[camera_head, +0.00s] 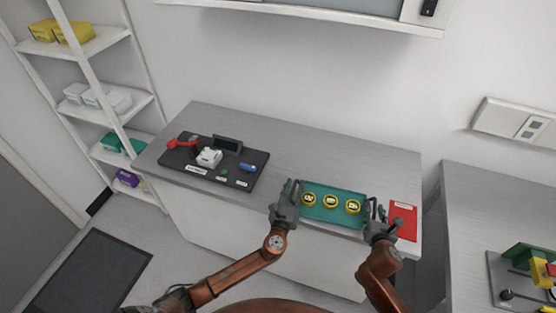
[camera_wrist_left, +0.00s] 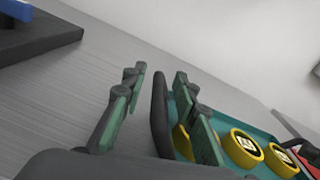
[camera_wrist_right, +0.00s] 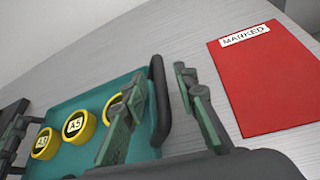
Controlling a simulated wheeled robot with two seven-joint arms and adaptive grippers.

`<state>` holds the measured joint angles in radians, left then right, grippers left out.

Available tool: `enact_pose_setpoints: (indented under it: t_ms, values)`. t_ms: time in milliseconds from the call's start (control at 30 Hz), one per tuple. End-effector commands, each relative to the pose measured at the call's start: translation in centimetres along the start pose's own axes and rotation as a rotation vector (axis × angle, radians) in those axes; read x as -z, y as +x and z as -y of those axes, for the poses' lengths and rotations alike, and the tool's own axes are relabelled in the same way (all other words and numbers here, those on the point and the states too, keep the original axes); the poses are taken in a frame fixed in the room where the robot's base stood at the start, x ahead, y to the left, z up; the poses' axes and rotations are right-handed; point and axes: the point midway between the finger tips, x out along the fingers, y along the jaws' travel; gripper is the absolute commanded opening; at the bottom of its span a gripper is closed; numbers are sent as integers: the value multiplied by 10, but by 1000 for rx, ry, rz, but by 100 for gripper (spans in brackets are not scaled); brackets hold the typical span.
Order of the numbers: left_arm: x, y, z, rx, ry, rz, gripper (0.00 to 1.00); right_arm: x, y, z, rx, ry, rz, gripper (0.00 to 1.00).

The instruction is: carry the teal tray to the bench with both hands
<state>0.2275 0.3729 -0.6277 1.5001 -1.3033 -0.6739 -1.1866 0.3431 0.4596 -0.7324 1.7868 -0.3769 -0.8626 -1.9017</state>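The teal tray (camera_head: 333,217) appears to rest near the front edge of the grey worktop (camera_head: 330,150), carrying three yellow-rimmed round pieces (camera_head: 330,201). It has a dark handle at each end. My left gripper (camera_head: 291,184) is at the tray's left end; in the left wrist view its fingers (camera_wrist_left: 158,90) stand apart on either side of the left handle (camera_wrist_left: 160,115). My right gripper (camera_head: 375,208) is at the right end; in the right wrist view its fingers (camera_wrist_right: 160,88) are spread on either side of the right handle (camera_wrist_right: 158,95). Neither is closed on its handle.
A red sheet (camera_head: 404,222) marked "MARKED" lies just right of the tray. A black mat (camera_head: 190,170) with small items lies on the worktop's left. A second table (camera_head: 480,200) with a device stands at right. Shelves (camera_head: 105,100) stand at left. The worktop behind the tray is clear.

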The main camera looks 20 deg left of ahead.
Motion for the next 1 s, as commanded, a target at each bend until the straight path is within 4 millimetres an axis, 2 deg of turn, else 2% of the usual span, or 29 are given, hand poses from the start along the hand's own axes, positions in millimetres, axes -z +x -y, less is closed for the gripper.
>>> enact_pose_setpoints:
  t_ms: [167, 400, 600, 700, 867, 1000]
  values:
    - [1, -17, -1, 0, 0, -2, 27, 0, 0, 0, 1, 0, 0, 27]
    - [2, -66, -1, 0, -2, -4, 27, 0, 0, 0, 1, 0, 0, 27]
    - [1, -101, -1, 0, -1, -2, 27, 0, 0, 0, 1, 0, 0, 27]
    - [1, -112, 0, 0, 0, -2, 27, 0, 0, 0, 1, 0, 0, 27]
    - [0, -119, 0, 1, 0, -1, 27, 0, -4, 1, 1, -1, 0, 27]
    - [0, -120, 0, 1, 0, -1, 27, 0, -22, 0, -1, -1, 0, 27]
